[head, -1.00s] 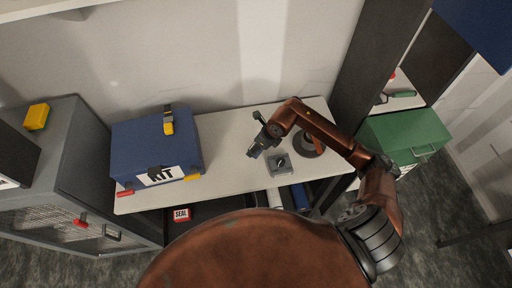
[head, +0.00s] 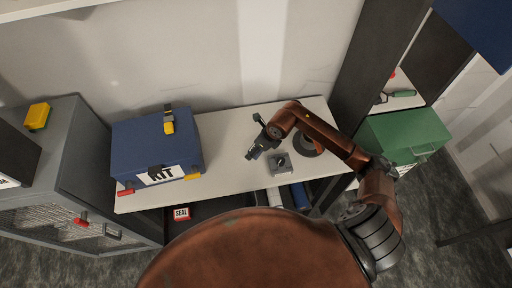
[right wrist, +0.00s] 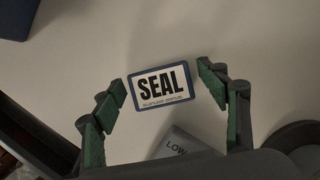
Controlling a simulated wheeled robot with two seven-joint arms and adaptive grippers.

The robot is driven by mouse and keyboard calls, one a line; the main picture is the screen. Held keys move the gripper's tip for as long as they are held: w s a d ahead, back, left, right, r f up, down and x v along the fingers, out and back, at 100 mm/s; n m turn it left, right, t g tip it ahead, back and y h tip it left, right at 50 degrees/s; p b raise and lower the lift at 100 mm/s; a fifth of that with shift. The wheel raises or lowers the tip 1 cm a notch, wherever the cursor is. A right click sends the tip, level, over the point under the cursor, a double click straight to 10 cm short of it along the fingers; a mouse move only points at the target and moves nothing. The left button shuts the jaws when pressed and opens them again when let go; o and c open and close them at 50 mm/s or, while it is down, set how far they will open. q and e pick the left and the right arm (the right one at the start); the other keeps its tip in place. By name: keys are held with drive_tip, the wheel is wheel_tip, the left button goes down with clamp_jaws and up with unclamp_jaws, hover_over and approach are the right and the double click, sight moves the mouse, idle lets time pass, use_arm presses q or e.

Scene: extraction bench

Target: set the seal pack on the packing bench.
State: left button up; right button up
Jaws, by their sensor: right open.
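The seal pack (right wrist: 161,87), a small blue-edged card-like pack with a white SEAL label, lies on the pale bench top (right wrist: 240,30) in the right wrist view. My right gripper (right wrist: 162,84) is open, its green-padded fingers apart on either side of the pack, with gaps visible on both sides. In the head view my right gripper (head: 258,143) is low over the middle of the bench (head: 225,135); I cannot clearly make out the pack there. My left gripper is not in view.
A grey block (head: 280,163) and a dark round ring (head: 307,143) are close to the right gripper. A blue KIT box (head: 150,140) stands on the bench's left. A red SEAL-labelled box (head: 181,213) is on the lower shelf. Bench between kit and gripper is clear.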

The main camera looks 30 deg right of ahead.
drive_tip(key=b+v, duration=0.1)
drive_tip(key=v, duration=1.1)
drive_tip(key=shift+r, duration=0.1)
